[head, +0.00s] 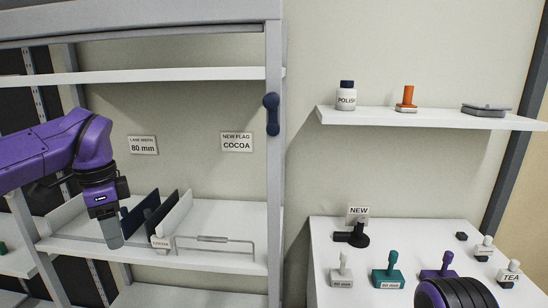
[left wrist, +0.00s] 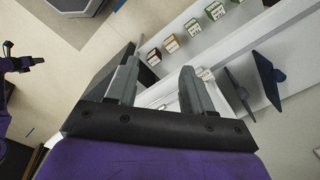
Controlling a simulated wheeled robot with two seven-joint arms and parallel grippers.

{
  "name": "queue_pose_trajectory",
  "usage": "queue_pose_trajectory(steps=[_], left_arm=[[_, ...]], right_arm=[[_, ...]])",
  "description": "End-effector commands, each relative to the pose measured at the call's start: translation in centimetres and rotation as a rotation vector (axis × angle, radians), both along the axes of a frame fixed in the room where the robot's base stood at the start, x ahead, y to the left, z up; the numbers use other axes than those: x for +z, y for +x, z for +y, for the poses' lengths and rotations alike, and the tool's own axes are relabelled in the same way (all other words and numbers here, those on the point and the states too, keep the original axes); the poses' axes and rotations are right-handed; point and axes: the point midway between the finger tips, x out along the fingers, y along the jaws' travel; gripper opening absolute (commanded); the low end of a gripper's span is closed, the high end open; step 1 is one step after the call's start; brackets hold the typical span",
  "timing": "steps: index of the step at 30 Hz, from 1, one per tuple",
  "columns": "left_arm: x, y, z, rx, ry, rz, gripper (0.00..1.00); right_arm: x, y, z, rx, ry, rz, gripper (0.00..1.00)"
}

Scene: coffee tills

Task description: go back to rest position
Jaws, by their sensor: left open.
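My left arm comes in from the left in the head view, with its purple links bent downward. My left gripper (head: 112,232) hangs at the front of the lower shelf, left of the upright dividers. Its fingers look grey and point down. In the left wrist view the two fingers of this gripper (left wrist: 158,88) stand apart with nothing between them. A rounded purple and black part of my own body shows at the bottom right of the head view. My right gripper is not seen.
The lower shelf (head: 230,215) holds dark and white dividers (head: 172,212) and a wire frame (head: 215,239). A grey post (head: 274,180) stands to the right. A white table (head: 325,275) carries several handled stamps. A wall shelf (head: 430,119) holds a polish bottle (head: 346,98).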

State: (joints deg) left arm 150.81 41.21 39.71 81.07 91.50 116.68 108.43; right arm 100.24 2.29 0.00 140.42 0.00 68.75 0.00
Motion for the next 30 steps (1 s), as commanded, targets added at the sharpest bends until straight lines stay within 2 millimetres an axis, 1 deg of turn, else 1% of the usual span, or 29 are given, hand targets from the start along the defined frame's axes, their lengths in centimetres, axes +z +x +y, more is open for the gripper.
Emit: queue_pose_trajectory(steps=[4,8,11,14,16,17,20,21,23,24,25,26,27,29,30], left_arm=[[-0.1,0.8,0.6,-0.136,0.043,-0.035,0.51],[-0.5,1.6,1.6,-0.312,0.134,-0.069,0.51],[-1.2,2.4,2.7,-0.500,0.254,-0.079,0.51],[-2.5,3.5,3.8,-0.759,0.436,-0.049,0.51],[-4.2,4.4,4.5,-0.991,0.592,0.024,0.51],[-5.2,4.8,4.7,-1.109,0.665,0.074,0.51],[-10.4,6.0,4.4,-1.626,0.924,0.353,0.51],[-13.7,6.1,3.8,-1.899,1.021,0.525,0.51],[-18.7,5.6,2.4,-2.299,1.118,0.792,0.51],[-22.1,4.6,1.3,-2.539,1.148,0.955,0.51],[-24.5,3.6,0.6,-2.705,1.155,1.065,0.51],[-26.9,2.4,-0.2,2.591,-1.044,-1.056,0.51],[-29.9,0.5,-1.1,2.419,-0.897,-1.016,0.51],[-34.0,-2.8,-2.2,2.193,-0.711,-0.938,0.51],[-36.5,-5.4,-2.8,2.060,-0.604,-0.878,0.51]], right_arm=[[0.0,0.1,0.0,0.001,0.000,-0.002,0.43],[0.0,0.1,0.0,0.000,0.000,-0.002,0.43],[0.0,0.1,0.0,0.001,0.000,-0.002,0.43],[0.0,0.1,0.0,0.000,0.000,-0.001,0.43],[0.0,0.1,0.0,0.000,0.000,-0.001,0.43],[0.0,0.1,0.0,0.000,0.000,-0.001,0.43],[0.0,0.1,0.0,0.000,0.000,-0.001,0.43],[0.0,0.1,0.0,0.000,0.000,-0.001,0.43],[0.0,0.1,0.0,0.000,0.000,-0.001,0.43],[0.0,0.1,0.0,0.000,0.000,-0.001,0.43],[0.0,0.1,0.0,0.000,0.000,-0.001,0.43],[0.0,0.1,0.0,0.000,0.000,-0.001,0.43],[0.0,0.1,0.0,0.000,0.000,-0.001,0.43],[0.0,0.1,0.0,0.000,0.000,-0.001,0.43],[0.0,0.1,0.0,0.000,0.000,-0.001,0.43]])
